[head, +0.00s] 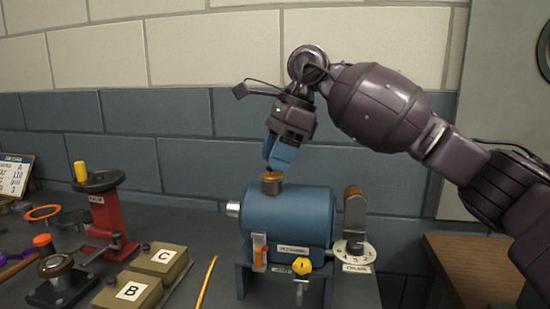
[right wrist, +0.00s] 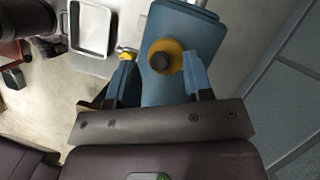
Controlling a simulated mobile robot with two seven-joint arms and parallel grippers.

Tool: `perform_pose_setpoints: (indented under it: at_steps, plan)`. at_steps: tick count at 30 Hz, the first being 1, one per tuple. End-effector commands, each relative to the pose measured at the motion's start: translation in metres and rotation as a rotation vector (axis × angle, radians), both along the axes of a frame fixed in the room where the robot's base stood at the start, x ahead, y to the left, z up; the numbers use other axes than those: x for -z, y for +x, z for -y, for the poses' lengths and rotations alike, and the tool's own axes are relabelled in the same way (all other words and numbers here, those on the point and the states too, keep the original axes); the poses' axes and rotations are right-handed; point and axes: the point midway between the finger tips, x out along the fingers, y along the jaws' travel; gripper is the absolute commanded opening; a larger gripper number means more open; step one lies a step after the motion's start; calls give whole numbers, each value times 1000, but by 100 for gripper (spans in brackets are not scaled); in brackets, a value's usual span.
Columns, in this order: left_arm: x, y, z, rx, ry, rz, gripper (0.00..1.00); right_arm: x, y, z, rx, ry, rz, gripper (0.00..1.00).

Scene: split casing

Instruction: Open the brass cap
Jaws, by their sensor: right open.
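The brass cap (head: 271,184) sits on top of the blue cylindrical casing (head: 290,215), toward its left end. My right gripper (head: 277,163) hangs from above with its blue fingers pointing down, just over the cap. In the right wrist view the cap (right wrist: 165,57) shows as a brass disc with a dark centre, on the blue casing (right wrist: 195,30). There the open fingers of my right gripper (right wrist: 158,67) lie to either side of it, the right finger closer to it. I cannot tell whether that finger touches the cap. My left gripper is not in view.
An orange lever (head: 259,257) and a yellow knob (head: 302,266) are on the casing's front. A numbered dial (head: 354,250) is at its right. Blocks B (head: 130,291) and C (head: 163,257) and a red stand (head: 108,220) stand left. A wall is behind.

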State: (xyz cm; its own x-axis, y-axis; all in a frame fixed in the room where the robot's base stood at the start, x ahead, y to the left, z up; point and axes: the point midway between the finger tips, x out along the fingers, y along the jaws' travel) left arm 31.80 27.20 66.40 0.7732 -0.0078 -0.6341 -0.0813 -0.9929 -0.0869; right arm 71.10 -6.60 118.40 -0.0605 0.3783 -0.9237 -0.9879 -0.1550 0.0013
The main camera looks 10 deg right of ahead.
Motion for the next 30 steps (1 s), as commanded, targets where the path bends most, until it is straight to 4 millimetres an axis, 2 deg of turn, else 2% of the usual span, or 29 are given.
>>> perform_pose_setpoints:
  at_steps: [11, 20, 30]
  plan:
    - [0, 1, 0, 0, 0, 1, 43, 4, -1, -2, -1, -1, 1, 47]
    - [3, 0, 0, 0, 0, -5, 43, 4, -1, -2, -1, 0, 0, 1]
    - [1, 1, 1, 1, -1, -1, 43, 1, 2, -2, 0, 16, -47, 0]
